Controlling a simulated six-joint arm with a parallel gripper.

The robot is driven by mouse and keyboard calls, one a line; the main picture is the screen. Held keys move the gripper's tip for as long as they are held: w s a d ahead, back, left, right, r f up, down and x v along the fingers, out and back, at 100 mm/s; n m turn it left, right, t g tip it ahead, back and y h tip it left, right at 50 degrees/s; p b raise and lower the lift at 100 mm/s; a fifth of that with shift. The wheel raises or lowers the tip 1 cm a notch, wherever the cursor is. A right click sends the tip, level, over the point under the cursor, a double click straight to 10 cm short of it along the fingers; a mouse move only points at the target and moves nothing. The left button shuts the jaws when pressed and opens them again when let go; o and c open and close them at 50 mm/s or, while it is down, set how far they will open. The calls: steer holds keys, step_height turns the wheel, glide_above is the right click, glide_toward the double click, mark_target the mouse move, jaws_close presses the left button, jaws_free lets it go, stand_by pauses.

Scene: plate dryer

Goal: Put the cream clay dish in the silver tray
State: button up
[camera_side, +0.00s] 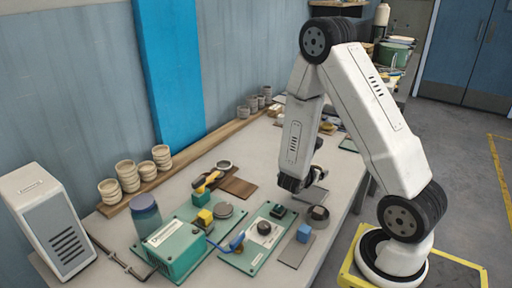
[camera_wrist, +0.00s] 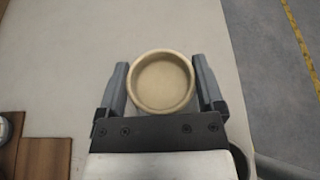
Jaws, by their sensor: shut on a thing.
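The cream clay dish (camera_wrist: 162,82) is round with a raised rim and a plain inside, seen from above in the wrist view. My gripper (camera_wrist: 161,84) is shut on it, with one grey finger against each side. The dish looks level. In the side view, my gripper (camera_side: 296,183) is low over the table's right part, and I cannot make out the dish there. I cannot pick out the silver tray with certainty. A flat grey plate (camera_side: 296,251) lies near the table's front right.
A brown board (camera_wrist: 43,158) lies left of my gripper. Green boards with blocks and a teal box (camera_side: 176,250) fill the front. Several stacked cups (camera_side: 128,176) stand along the wall. The table's right edge (camera_wrist: 232,60) is close. Bare table lies beyond the dish.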

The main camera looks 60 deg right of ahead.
mark_target(310, 195)
steer(key=shift+f, duration=3.4)
steer(key=shift+f, duration=0.45)
steer(key=o, duration=1)
steer(key=shift+r, duration=0.1)
steer(key=shift+r, duration=3.4)
